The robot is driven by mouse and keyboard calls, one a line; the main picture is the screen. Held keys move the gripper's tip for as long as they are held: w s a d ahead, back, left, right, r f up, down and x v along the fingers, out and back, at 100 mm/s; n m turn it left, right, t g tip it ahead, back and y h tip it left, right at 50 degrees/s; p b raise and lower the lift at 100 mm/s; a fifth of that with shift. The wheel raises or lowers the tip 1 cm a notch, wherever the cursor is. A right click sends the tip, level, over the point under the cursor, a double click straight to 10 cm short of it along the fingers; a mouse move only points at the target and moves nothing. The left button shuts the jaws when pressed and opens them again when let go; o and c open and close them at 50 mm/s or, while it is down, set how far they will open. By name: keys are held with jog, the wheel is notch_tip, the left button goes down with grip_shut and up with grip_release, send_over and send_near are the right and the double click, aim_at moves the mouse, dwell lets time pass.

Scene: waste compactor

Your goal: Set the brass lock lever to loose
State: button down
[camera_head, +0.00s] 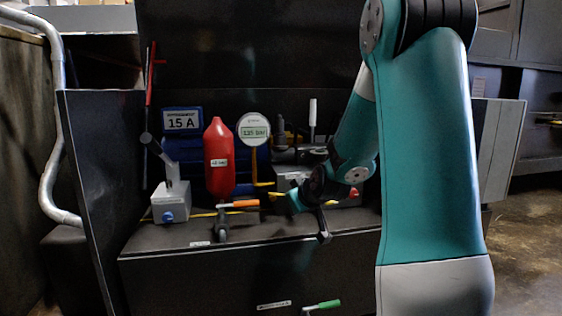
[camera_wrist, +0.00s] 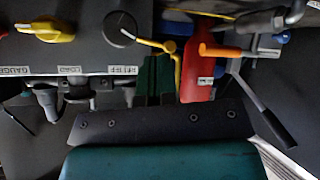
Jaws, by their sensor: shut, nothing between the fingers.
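A yellow bent lever (camera_wrist: 165,47) shows in the wrist view between a round black knob and the red cylinder. I cannot tell for sure whether it is the brass lock lever, and no loose marking is readable. A yellow knob (camera_wrist: 47,30) sits on the dark panel at upper left of that view. My gripper (camera_head: 290,200) is low over the bench in the head view, right of the red cylinder. Its teal fingers (camera_wrist: 155,62) look shut and empty, their tips close to the yellow lever; contact cannot be told.
The red cylinder (camera_head: 218,160) stands mid-bench beside a round gauge (camera_head: 253,130). An orange-handled lever (camera_head: 240,204) is in front of it. A grey box with a blue button (camera_head: 170,202) stands left. A green handle (camera_head: 322,305) projects from the bench front. A side panel (camera_head: 90,180) bounds the left.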

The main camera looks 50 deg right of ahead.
jog(key=s+d+r+m+t+y+p, duration=0.1)
jog(key=s+d+r+m+y+p, duration=0.2)
jog(key=r+m+p, duration=0.45)
jog(key=w+f+m+b, duration=0.1)
jog(key=w+f+b, duration=0.5)
jog(key=w, duration=0.5)
jog(key=shift+w+d+f+t, duration=0.25)
jog(key=shift+f+t, duration=0.15)
jog(key=shift+f, duration=0.55)
jog(key=shift+m, duration=0.25)
